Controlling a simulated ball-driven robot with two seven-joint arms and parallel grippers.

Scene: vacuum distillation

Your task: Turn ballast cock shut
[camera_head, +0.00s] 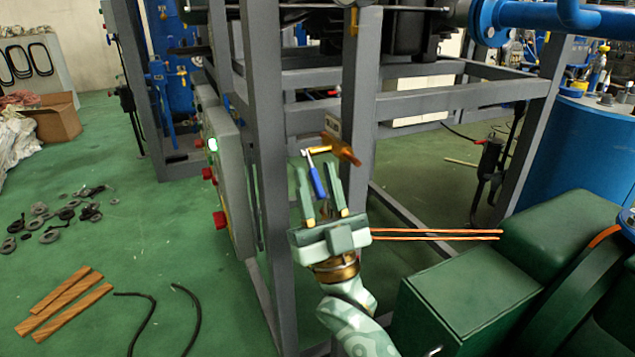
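The ballast cock has a brass-orange body (342,150) in front of the grey frame post. Its blue lever (316,180) hangs downward from a metal stem. My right gripper (316,168) comes up from below with its two fingers apart. The blue lever shows between the fingers, with a visible gap on each side. I cannot tell how deep the lever sits between them. My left gripper is not in view.
A grey steel frame (360,100) stands around the cock. A control panel with red buttons (220,175) is at left. A green machine housing (475,300) is at lower right. Wooden strips (65,300) and loose metal parts (60,215) lie on the green floor.

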